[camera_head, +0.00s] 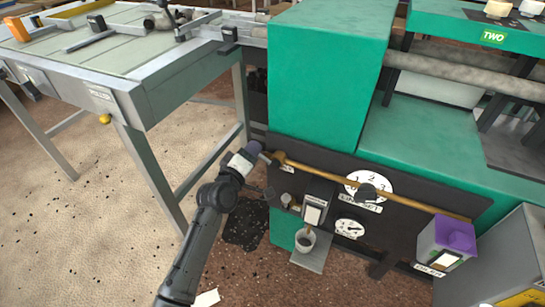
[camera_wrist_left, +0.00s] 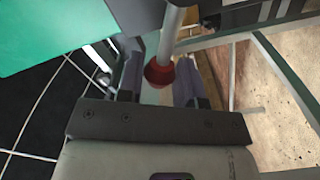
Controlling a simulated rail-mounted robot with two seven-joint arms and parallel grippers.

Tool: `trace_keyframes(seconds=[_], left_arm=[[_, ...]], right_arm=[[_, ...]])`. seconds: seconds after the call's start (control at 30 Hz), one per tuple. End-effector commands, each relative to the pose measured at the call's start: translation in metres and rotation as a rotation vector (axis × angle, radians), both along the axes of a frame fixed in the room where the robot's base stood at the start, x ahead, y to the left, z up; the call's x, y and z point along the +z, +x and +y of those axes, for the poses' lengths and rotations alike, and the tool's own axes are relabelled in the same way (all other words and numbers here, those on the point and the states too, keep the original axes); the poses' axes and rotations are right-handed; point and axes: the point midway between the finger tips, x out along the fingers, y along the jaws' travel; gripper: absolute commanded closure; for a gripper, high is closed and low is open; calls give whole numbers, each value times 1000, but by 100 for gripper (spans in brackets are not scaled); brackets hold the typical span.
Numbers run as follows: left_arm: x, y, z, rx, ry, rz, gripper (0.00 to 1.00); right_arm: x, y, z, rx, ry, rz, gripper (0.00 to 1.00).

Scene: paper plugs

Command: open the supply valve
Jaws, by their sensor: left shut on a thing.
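My left gripper (camera_head: 262,154) reaches the left end of a brass pipe (camera_head: 330,172) on the dark panel at the front of the green machine. In the left wrist view, a grey rod with a red end (camera_wrist_left: 160,74) lies between the two fingers of my left gripper (camera_wrist_left: 160,84). The gripper is shut on this rod, which seems to be the valve's lever. The valve body is mostly hidden by the gripper in the head view. How far the valve is turned cannot be told. My right gripper is out of view.
The panel carries a white dial (camera_head: 351,228) and a larger white dial (camera_head: 378,183). A small cup (camera_head: 305,240) stands below them. A purple-topped box (camera_head: 447,240) is at the right. A grey work table (camera_head: 120,50) stands at the left; open floor lies in between.

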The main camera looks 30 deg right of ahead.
Motion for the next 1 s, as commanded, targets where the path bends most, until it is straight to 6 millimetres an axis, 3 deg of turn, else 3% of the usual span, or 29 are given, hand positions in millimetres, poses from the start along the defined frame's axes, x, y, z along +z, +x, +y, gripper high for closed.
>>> trace_keyframes(seconds=[0.17,0.53,1.0], left_arm=[[-1,0,0,-1,-4,6,80],[-18,4,3,-2,-146,198,80],[-21,5,4,0,-171,233,80]], right_arm=[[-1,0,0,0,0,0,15],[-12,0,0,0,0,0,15],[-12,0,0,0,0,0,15]])
